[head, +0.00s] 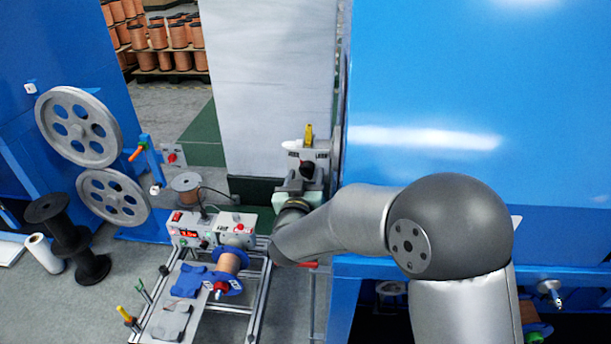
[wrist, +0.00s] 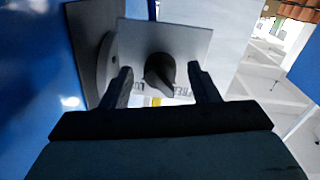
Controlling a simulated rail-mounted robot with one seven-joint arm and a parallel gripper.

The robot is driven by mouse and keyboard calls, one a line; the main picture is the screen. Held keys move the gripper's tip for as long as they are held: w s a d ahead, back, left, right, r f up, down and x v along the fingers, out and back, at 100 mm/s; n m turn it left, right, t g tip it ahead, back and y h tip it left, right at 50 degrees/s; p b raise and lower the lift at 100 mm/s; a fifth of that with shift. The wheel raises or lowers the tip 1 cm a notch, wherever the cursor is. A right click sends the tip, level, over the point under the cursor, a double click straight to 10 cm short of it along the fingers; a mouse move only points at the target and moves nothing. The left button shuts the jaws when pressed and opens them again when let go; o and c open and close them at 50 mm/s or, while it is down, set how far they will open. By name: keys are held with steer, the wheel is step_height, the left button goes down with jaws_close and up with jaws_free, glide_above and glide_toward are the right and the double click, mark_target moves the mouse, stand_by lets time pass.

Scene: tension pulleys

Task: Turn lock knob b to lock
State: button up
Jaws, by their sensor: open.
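A black knob (wrist: 158,75) with a pointed grip stands on a light grey plate (wrist: 190,42) in the wrist view. Partly hidden printing below it reads something like "FREE" and "LO". No letter b is readable. My gripper (wrist: 158,68) is open, with one dark finger on each side of the knob and a visible gap to each. I cannot tell how deep the fingers reach around it. In the head view, the black knob (head: 306,170) shows at the end of my arm, on a grey unit (head: 322,158) beside the blue cabinet; my fingers are hard to make out there.
The blue cabinet (head: 470,90) stands close on the right of the grey unit. A bench (head: 172,320) with a control box (head: 212,228) and a copper spool (head: 229,263) is at lower left. Two pulley wheels (head: 78,127) (head: 113,197) stand further left. Floor shows between.

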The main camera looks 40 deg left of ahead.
steer(key=shift+w, duration=0.1)
steer(key=c, duration=1)
